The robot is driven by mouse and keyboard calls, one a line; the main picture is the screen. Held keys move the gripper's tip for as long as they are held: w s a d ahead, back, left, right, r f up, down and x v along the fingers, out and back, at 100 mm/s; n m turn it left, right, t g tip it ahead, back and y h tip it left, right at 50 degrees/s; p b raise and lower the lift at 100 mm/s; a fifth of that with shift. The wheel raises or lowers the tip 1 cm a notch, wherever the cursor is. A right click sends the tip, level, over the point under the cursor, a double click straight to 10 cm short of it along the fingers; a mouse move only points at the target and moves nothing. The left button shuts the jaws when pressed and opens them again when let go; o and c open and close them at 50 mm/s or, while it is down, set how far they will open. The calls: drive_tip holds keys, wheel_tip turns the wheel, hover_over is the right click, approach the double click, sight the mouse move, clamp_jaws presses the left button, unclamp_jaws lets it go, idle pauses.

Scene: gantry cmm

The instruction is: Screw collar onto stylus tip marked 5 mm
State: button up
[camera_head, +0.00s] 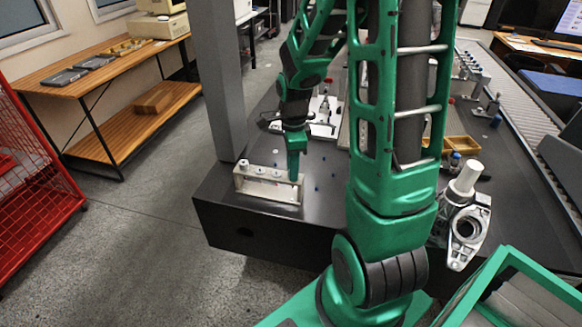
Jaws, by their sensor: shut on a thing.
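A small pale rack (267,196) stands near the front left corner of the dark table. Several small stylus tips (244,164) stand along its top; the 5 mm marking is too small to read. My gripper (294,177) points down at the right end of the rack. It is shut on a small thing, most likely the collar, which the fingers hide. I cannot tell whether it touches the stylus tip below.
The dark table (225,200) has bare room behind the rack, with a few small blue pieces. A grey column (217,80) rises close to the left. A white-topped metal part (466,180) and a wooden tray (461,146) lie at the right.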

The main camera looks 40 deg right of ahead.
drive_tip(key=m, duration=0.3)
drive_tip(key=shift+s+a+m, duration=0.1)
drive_tip(key=shift+m, duration=0.2)
drive_tip(key=shift+f, duration=0.1)
drive_tip(key=m, duration=0.3)
drive_tip(key=shift+m, duration=0.4)
drive_tip(key=shift+s+m, duration=0.1)
drive_tip(key=shift+m, duration=0.5)
drive_tip(key=shift+a, duration=0.1)
drive_tip(key=m, duration=0.5)
drive_tip(key=shift+f, duration=0.1)
